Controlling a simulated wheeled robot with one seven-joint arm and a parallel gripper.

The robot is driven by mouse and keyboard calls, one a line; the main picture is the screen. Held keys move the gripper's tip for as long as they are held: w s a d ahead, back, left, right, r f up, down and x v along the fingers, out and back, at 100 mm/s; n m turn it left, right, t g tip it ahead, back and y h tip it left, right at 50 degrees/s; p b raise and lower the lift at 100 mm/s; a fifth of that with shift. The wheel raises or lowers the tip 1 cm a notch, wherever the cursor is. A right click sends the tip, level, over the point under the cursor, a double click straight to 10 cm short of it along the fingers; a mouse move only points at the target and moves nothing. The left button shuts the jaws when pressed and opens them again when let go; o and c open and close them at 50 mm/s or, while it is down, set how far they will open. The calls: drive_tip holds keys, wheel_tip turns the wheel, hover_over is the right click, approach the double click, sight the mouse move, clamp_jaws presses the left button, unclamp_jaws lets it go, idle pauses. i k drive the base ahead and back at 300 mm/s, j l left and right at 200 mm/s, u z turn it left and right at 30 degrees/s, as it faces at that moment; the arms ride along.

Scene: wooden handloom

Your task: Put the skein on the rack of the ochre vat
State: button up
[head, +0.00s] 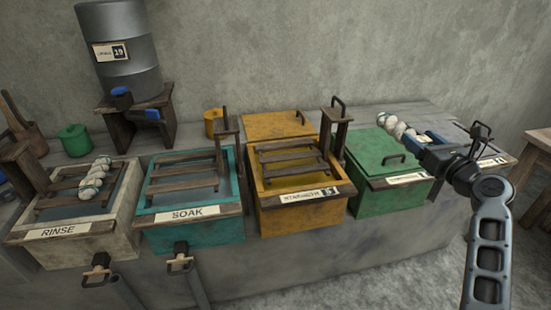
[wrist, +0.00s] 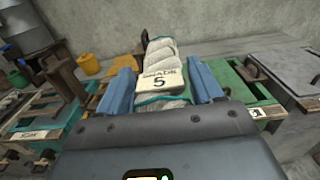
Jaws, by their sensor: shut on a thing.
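My gripper (head: 420,142) is shut on a white twisted skein (head: 399,129) and holds it up over the green vat (head: 385,180). In the wrist view the skein (wrist: 163,75) sits between the blue fingers, with a tag reading "SHADE 5" and teal ties. The ochre vat (head: 300,215) stands left of the skein, with its rack of dark wooden slats (head: 290,165) across its open top and its ochre lid (head: 277,125) behind. The rack looks empty. Part of the skein is hidden by my gripper.
A teal vat labelled SOAK (head: 190,236) has a bare rack. A pale vat labelled RINSE (head: 66,243) has another skein (head: 95,178) on its rack. An upright wooden post with a handle (head: 335,135) rises at the ochre vat's right back. A grey barrel (head: 128,55) stands behind.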

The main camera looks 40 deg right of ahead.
sight(276, 157)
drive_tip(key=i+j, duration=0.2)
drive_tip(key=i, duration=0.3)
drive_tip(key=i+j, duration=0.15)
drive_tip(key=i, duration=0.3)
